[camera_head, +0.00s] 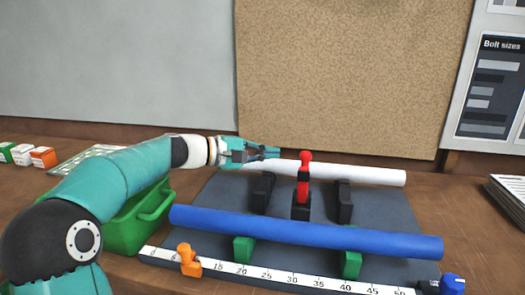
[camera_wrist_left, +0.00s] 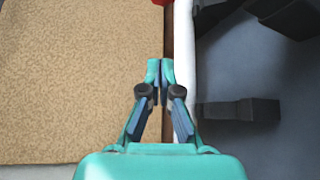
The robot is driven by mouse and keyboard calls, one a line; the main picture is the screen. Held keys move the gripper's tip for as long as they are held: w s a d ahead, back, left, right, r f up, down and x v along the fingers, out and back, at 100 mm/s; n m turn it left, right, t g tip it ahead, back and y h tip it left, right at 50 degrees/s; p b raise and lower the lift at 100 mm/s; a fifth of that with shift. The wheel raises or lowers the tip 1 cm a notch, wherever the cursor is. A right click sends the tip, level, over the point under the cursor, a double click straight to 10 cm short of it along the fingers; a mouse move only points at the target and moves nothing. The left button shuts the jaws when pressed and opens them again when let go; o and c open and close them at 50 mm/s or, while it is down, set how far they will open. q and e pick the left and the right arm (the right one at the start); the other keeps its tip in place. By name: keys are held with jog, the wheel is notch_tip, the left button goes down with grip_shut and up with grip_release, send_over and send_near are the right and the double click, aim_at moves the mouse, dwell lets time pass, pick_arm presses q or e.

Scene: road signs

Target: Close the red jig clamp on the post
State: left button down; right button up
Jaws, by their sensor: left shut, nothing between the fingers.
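The red jig clamp (camera_head: 304,180) stands upright in the middle of the jig, with a round red knob on top and a black base below. The white post (camera_head: 362,175) lies across the back of the jig on black supports (camera_head: 344,202). My left gripper (camera_head: 276,152) is shut and empty, to the left of the red knob and close to the post's left part. In the left wrist view my fingertips (camera_wrist_left: 160,70) are together just beside the white post (camera_wrist_left: 184,50). A bit of red (camera_wrist_left: 162,2) shows at the top edge there. My right gripper is not in view.
A blue tube (camera_head: 310,231) lies on green supports (camera_head: 243,250) in front of the clamp. A ruler (camera_head: 290,279) with an orange clamp (camera_head: 188,260) and a blue clamp (camera_head: 452,284) runs along the front. A green bin (camera_head: 125,232) stands left. A cork board (camera_head: 350,70) rises behind.

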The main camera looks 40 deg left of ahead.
pick_arm(q)
jog(key=w+d+p, duration=0.1)
jog(key=w+d, duration=0.2)
jog(key=d, duration=0.2)
jog(key=shift+d+p, duration=0.15)
jog(key=shift+p, duration=0.25)
jog(key=shift+w, duration=0.1)
